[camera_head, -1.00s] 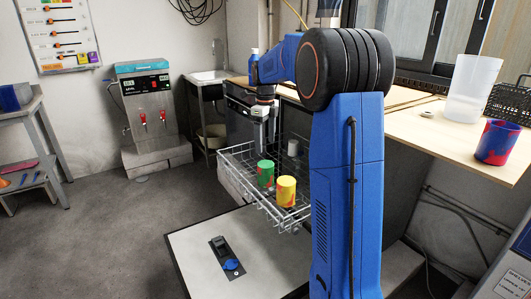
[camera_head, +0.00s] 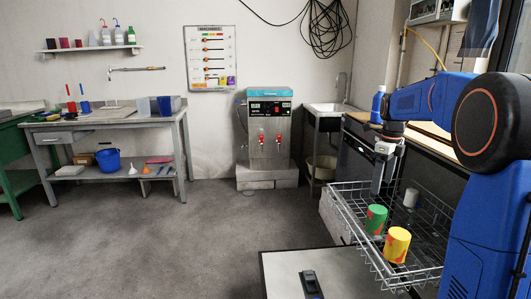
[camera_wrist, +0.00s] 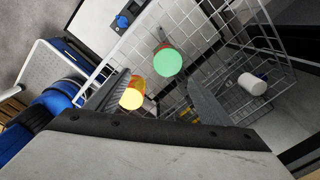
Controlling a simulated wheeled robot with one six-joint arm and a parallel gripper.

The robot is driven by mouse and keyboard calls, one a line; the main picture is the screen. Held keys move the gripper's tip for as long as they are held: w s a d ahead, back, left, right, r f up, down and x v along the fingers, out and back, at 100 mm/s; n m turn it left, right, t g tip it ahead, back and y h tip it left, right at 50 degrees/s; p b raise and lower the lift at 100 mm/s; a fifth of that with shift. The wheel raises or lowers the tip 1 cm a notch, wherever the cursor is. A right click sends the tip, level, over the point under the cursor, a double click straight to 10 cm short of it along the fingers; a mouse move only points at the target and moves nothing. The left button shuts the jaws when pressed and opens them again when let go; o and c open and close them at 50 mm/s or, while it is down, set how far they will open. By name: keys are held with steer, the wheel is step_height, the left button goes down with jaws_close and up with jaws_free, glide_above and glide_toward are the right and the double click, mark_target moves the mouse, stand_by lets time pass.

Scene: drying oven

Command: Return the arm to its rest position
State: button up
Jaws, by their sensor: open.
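A green cup with red marks (camera_head: 376,219) and a yellow cup with red marks (camera_head: 397,244) stand in the rack below. They also show in the wrist view, the green cup (camera_wrist: 168,61) beyond the fingers and the yellow cup (camera_wrist: 132,97) beside the left finger. A white cup (camera_head: 411,197) is in the rack too, lying on its side in the wrist view (camera_wrist: 252,84).
The rack sticks out from the oven under the counter. A water boiler (camera_head: 268,130), a sink (camera_head: 335,108) and a metal workbench (camera_head: 110,121) stand along the back. The left floor is clear.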

steer(key=s+a+r+n+t, duration=0.1)
steer(key=s+a+n, duration=0.55)
steer(key=s, duration=0.35)
steer(key=s+a+r+n+t, duration=0.1)
steer(key=s+a+n, duration=0.4)
steer(key=s+n, duration=0.4)
steer(key=s+a+f+n+t, duration=0.1)
steer(key=s+a+f+n, duration=0.1)
steer(key=s, duration=0.4)
steer(key=s+a+f+n, duration=0.1)
steer(key=s+f+n, duration=0.3)
steer(key=s+n, duration=0.2)
steer(key=s+a+f+n+t, duration=0.1)
steer(key=s+a+f+n, duration=0.1)
steer(key=s, duration=0.5)
steer(key=f+n, duration=0.1)
steer(key=n, duration=0.1)
steer(key=shift+s+a+f+n+t, duration=0.15)
steer(key=shift+a+f+n+t, duration=0.1)
steer(key=shift+a+n+t, duration=0.1)
steer(key=shift+c, duration=0.3)
